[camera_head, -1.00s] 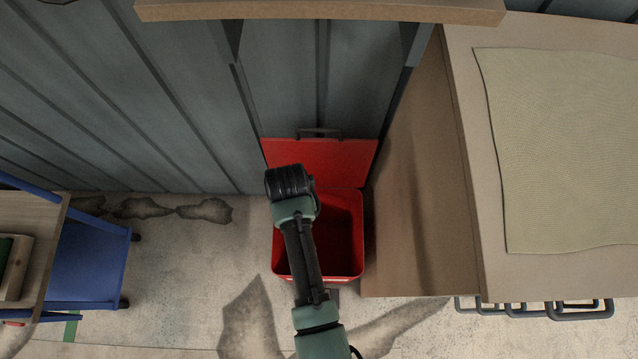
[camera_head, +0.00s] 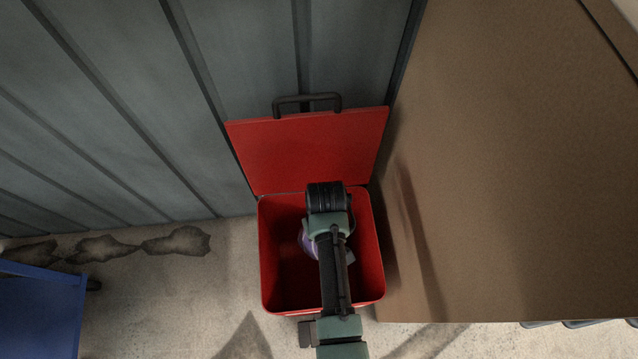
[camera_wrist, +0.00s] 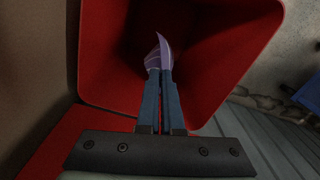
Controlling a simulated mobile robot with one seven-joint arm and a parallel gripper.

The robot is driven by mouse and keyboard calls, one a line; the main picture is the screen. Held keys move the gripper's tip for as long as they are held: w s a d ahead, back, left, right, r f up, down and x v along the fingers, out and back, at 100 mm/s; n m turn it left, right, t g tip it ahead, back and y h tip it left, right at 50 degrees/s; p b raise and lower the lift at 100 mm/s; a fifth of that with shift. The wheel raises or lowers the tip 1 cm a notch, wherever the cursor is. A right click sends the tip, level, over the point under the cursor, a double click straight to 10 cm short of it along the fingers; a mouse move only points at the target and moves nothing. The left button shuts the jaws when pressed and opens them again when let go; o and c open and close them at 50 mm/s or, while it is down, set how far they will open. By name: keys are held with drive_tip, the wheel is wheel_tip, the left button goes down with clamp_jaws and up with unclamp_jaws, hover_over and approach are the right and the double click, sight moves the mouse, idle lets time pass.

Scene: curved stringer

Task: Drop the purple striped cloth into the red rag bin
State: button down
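The red rag bin (camera_head: 273,250) stands on the floor against the metal wall, with its lid (camera_head: 305,150) tipped back and open. My arm reaches over the opening. The purple striped cloth (camera_head: 305,241) shows in part beside and below my wrist, within the outline of the bin mouth. In the wrist view, my gripper (camera_wrist: 159,76) is shut on the cloth (camera_wrist: 159,54), which sticks out past the fingertips over the bin's red inside (camera_wrist: 105,50). The fingertips are hidden in the head view. I cannot tell how deep the cloth hangs.
A brown cabinet side (camera_head: 500,180) stands close to the right of the bin. A blue cart (camera_head: 38,310) is at the lower left. The concrete floor (camera_head: 170,290) left of the bin is clear. The lid's dark handle (camera_head: 307,99) sticks up at the back.

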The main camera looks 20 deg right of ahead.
wheel_tip(320, 180, down, 8)
drive_tip(key=b, duration=0.7)
drive_tip(key=shift+w+d, duration=0.15)
drive_tip(key=shift+d, duration=0.15)
drive_tip(key=c, duration=1)
unclamp_jaws()
drive_tip(key=shift+o, duration=0.4)
drive_tip(key=o, duration=0.5)
drive_tip(key=shift+o, duration=0.3)
